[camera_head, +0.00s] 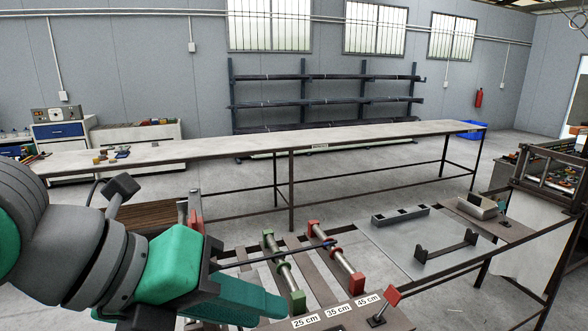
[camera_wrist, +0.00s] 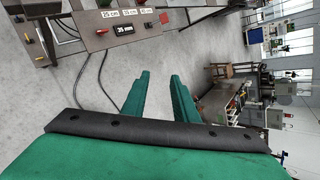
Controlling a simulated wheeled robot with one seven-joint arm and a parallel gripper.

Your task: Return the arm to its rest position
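My gripper (camera_head: 262,299) is at the lower left of the head view, at the end of my grey and green arm. In the wrist view its two green fingers (camera_wrist: 159,85) stand apart with bare floor between them. It is open and empty. The far finger is partly hidden behind the near parts in the head view. A thin dark rod (camera_head: 300,248) runs across the green and red roller supports, behind my gripper; I cannot tell exactly what bears its left end.
A work table has green rollers (camera_head: 284,275), red rollers (camera_head: 341,263) and length labels (camera_head: 335,311). A red lever (camera_head: 392,298) stands at its front corner. A metal plate (camera_head: 385,245) with a dark bracket (camera_head: 446,247) lies right. A long bench (camera_head: 230,146) stands behind. Open floor lies between.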

